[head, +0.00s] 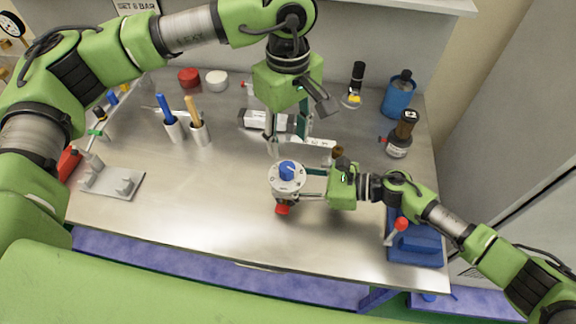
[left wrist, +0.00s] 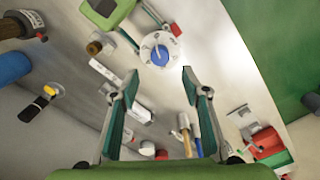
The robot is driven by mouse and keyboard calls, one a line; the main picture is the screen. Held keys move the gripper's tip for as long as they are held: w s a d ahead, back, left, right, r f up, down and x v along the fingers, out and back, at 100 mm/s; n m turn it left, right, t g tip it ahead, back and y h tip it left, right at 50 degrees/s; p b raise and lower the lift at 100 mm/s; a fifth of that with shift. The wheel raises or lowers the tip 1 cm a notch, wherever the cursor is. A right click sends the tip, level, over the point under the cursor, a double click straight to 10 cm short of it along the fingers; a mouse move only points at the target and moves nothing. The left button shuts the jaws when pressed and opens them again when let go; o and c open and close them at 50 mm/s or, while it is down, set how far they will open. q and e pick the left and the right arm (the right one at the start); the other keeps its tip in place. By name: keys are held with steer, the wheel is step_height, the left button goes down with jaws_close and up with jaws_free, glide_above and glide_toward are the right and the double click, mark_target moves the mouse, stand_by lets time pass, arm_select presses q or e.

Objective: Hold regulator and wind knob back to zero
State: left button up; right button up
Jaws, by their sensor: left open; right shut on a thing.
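The regulator, with a round white dial face (head: 278,184) and a blue knob (head: 287,171) on top, is held over the middle of the table. A red part shows below it. My right gripper (head: 303,184) is shut on the regulator's body from the right. My left gripper (head: 288,143) is open above and behind the knob, pointing down. In the left wrist view its fingers (left wrist: 160,72) are apart and empty, with the white dial (left wrist: 147,45) and blue knob (left wrist: 163,56) just beyond the fingertips. The dial's markings are too small to read.
Two cups with blue- and wooden-handled tools (head: 198,133) stand left. A grey fixture plate (head: 112,183) lies front left. A blue vise (head: 418,242) is at the right front. A blue container (head: 398,98) and a dark-topped unit (head: 398,146) stand back right. The front left-centre is clear.

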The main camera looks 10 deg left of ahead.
mark_target(288, 168)
arm_select(q)
step_height(288, 168, down, 11)
steer(key=shift+r, duration=0.1)
stand_by(0.3)
steer(key=c, duration=1.1)
